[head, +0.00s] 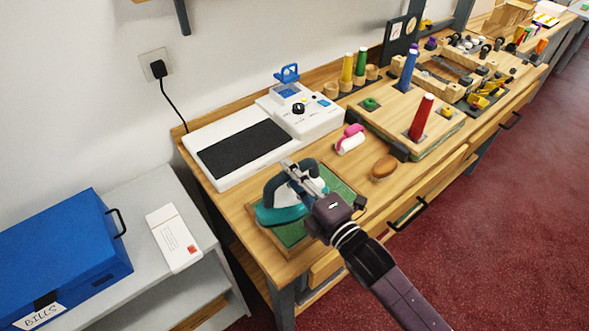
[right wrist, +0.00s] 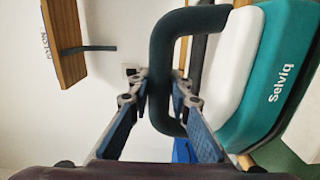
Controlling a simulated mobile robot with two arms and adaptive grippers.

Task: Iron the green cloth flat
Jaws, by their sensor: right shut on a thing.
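A teal, white and dark iron (head: 277,214) with a dark looped handle is over the left part of the green cloth (head: 342,188). The cloth lies on a wood-edged board near the counter's front left corner. I cannot tell if the iron's sole touches it. My right gripper (head: 303,178) is shut on the iron's handle. In the right wrist view, the handle (right wrist: 160,75) stands between my two blue-padded fingers, and the iron's body (right wrist: 262,85) shows at the right. The iron and my gripper hide much of the cloth. My left gripper is not in view.
A white machine with a black plate (head: 245,148) stands behind the iron. A pink and white roller (head: 350,140) and a brown oval object (head: 384,166) lie to the right. A wooden board with a red peg (head: 422,117) is beyond. A blue box (head: 70,255) sits on a lower shelf at left.

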